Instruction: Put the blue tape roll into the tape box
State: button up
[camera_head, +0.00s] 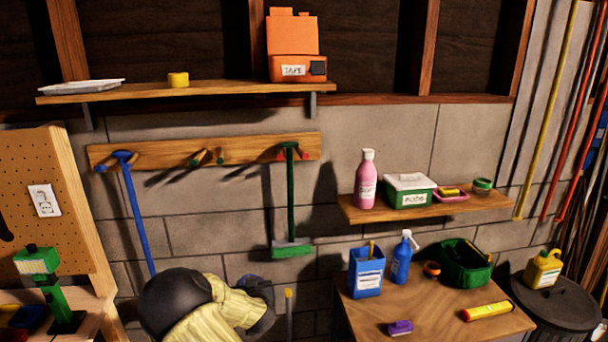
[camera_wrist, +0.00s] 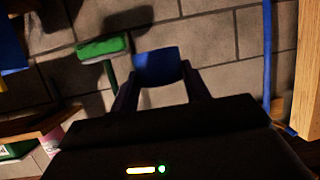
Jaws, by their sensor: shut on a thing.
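The blue tape roll (camera_wrist: 159,65) is between the two fingers of my gripper (camera_wrist: 162,78) in the wrist view, and the fingers are shut on it. The tape box (camera_head: 297,69) is orange with a TAPE label, at the right end of the upper shelf. Its lid (camera_head: 292,34) stands raised at the back. The inside of the box is hidden. My gripper is well below the box and apart from it.
The upper shelf (camera_head: 215,88) also bears a yellow roll (camera_head: 178,79) and a pale tray (camera_head: 81,86). Below it is a peg rail (camera_head: 235,150) with a blue-handled tool and a green brush (camera_head: 291,246). A cluttered workbench (camera_head: 440,308) stands at right.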

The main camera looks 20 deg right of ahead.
jog(key=s+d+r+m+g+h+p, duration=0.15)
jog(key=d+r, duration=0.35)
jog(key=r, duration=0.8)
jog(key=d+r+m+g+h+p, duration=0.1)
jog(key=d+r+m+h, duration=0.3)
jog(key=r, duration=0.8)
jog(key=s+d+r+m+g+h+p, duration=0.15)
jog(key=d+r, duration=0.45)
jog(key=r, duration=0.7)
jog(key=s+d+r+m+g+h+p, duration=0.1)
jog(key=s+d+r+m+g, duration=0.3)
jog(key=s+r, duration=0.8)
jog(key=s+d+r+m+g+h+p, duration=0.1)
jog(key=s+d+r+m+g+h, duration=0.2)
jog(key=s+r, duration=0.9)
notch_tip(320, 180, up, 4)
jog(key=shift+s+d+r+m+g+h, duration=0.1)
jog(key=shift+s+d+m+g+h, duration=0.3)
jog(key=shift+d+m+g, duration=0.75)
